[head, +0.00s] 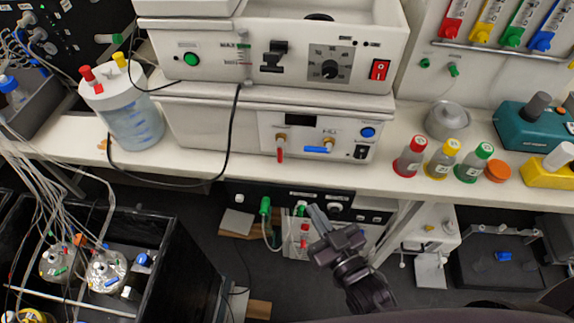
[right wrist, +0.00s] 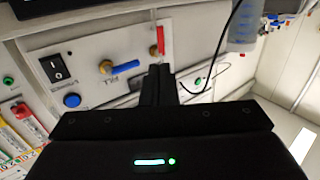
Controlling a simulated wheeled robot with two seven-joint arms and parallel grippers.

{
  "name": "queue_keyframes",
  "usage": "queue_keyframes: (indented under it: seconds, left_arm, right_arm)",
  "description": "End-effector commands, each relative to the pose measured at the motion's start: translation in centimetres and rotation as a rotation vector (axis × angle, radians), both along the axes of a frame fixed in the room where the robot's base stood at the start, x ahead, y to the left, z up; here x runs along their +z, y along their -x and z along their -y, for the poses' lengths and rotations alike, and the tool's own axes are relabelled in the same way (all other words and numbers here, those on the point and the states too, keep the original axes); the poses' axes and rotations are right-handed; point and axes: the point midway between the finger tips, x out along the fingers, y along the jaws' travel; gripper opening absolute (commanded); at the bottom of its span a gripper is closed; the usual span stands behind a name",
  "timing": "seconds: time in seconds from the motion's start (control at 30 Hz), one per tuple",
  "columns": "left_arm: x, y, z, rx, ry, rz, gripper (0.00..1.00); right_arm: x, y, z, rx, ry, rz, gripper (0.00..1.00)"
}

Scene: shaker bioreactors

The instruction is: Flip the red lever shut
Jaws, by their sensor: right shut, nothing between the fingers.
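The red lever (head: 281,153) hangs straight down from a brass valve on the front of the lower white unit (head: 215,122). The blue lever (head: 320,149), to its right in the head view, lies sideways. My right gripper (head: 316,212) is shut and empty, below and in front of the bench edge, apart from both levers. In the right wrist view, turned roughly upside down, the red lever (right wrist: 160,40) shows just beyond my shut fingertips (right wrist: 160,70), with the blue lever (right wrist: 125,67) to their left. My left gripper is not in view.
A black cable (head: 232,130) hangs over the unit left of the red lever. A clear bottle (head: 130,115) stands at the left of the bench. Red, yellow and green-capped bottles (head: 410,156) stand at the right. The bench strip below the levers is clear.

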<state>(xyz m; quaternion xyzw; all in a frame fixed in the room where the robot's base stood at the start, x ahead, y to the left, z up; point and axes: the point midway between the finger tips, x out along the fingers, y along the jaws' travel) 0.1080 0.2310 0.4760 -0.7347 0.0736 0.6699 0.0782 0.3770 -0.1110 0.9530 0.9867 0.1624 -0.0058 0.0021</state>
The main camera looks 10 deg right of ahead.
Motion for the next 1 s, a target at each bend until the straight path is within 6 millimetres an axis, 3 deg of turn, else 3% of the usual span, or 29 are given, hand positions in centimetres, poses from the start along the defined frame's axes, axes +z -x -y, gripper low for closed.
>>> queue_keyframes:
  seconds: [0.37,0.53,1.0]
  left_arm:
    - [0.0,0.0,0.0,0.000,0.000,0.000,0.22]
    - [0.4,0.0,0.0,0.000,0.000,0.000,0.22]
    - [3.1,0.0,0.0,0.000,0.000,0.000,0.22]
  right_arm:
    - [0.7,0.0,-0.1,0.001,-0.006,0.013,0.00]
    - [0.8,-0.9,-0.4,0.000,-0.007,0.014,0.00]
    - [1.0,-9.5,-3.3,0.000,-0.007,0.014,0.00]
